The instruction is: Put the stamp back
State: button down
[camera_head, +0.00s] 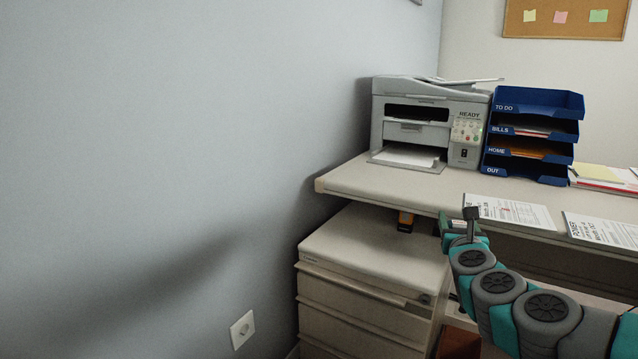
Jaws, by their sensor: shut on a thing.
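My gripper (458,226) is at the front edge of the desk, right of the cabinet top, at the end of my grey and teal arm. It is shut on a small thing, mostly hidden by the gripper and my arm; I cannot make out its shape. A grey upright piece with a flat top shows at the gripper, and I cannot tell whether it is part of it. I cannot pick out the stamp for certain. A small black and orange object (405,221) stands at the back of the cabinet top, by the desk's edge, apart from my gripper.
The desk (345,181) holds a printer (400,130), a blue tray stack (528,101) labelled TO DO, BILLS, HOME and OUT, and printed sheets (508,211) near its front edge. The drawer cabinet (375,250) stands lower, against the left wall; its top is mostly clear.

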jog(key=w+a+f+n+y, duration=0.1)
jog(key=w+a+f, duration=0.1)
jog(key=w+a, duration=0.2)
jog(key=w+a+f+n+y, duration=0.1)
jog(key=w+a+f+y, duration=0.1)
jog(key=a, duration=0.4)
jog(key=w+a+f+y, duration=0.1)
jog(key=w+a+f, duration=0.3)
jog(key=w+a, duration=0.2)
jog(key=shift+w+f+n+t, duration=0.25)
jog(key=shift+n+t, duration=0.05)
jog(key=shift+n, duration=0.1)
notch_tip(320, 180, up, 4)
jog(key=p, duration=0.3)
jog(key=shift+f, duration=0.2)
jog(key=shift+f, duration=0.1)
